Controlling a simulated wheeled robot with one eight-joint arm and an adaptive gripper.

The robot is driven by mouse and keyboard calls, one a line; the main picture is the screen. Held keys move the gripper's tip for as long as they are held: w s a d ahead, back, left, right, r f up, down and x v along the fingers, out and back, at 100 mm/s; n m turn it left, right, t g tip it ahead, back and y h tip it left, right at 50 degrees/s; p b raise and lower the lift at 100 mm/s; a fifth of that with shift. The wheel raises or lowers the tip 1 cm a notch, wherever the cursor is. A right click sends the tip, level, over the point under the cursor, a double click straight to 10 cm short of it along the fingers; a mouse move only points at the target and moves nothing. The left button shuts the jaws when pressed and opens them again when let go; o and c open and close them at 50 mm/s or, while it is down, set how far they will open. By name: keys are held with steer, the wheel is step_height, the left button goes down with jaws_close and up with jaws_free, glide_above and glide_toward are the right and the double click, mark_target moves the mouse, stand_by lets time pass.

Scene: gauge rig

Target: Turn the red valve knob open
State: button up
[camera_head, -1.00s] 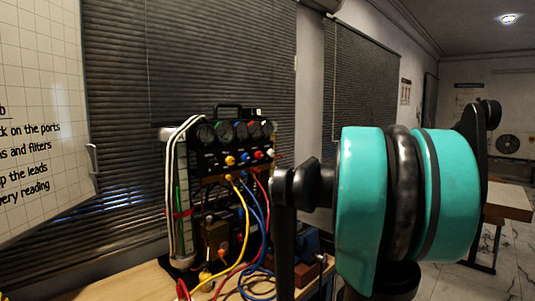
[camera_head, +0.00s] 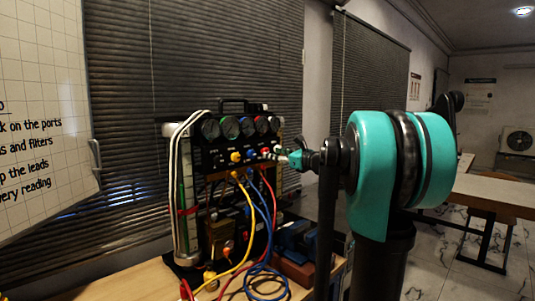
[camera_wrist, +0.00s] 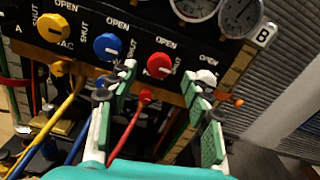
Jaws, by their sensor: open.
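The red valve knob (camera_wrist: 159,66) is on the black panel, between the blue knob and the white knob. OPEN is printed above it and SHUT to its left. A pale mark shows on its face, but I cannot tell its exact setting. The red knob (camera_head: 265,152) also shows small in the head view. My gripper (camera_wrist: 163,88) is open and empty, its green-padded fingers pointing at the panel. The red knob appears between and just beyond the fingertips. I see no contact. In the head view my gripper (camera_head: 290,157) is just right of the panel's knobs.
The blue knob (camera_wrist: 107,46) and yellow knob (camera_wrist: 52,27) are left of the red one; the white knob (camera_wrist: 206,77) is close by the right finger. Dial gauges (camera_head: 230,127) sit above. Yellow, blue and red leads (camera_head: 268,200) hang below the panel.

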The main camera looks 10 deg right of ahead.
steer(key=shift+x, duration=2.2)
jaws_close()
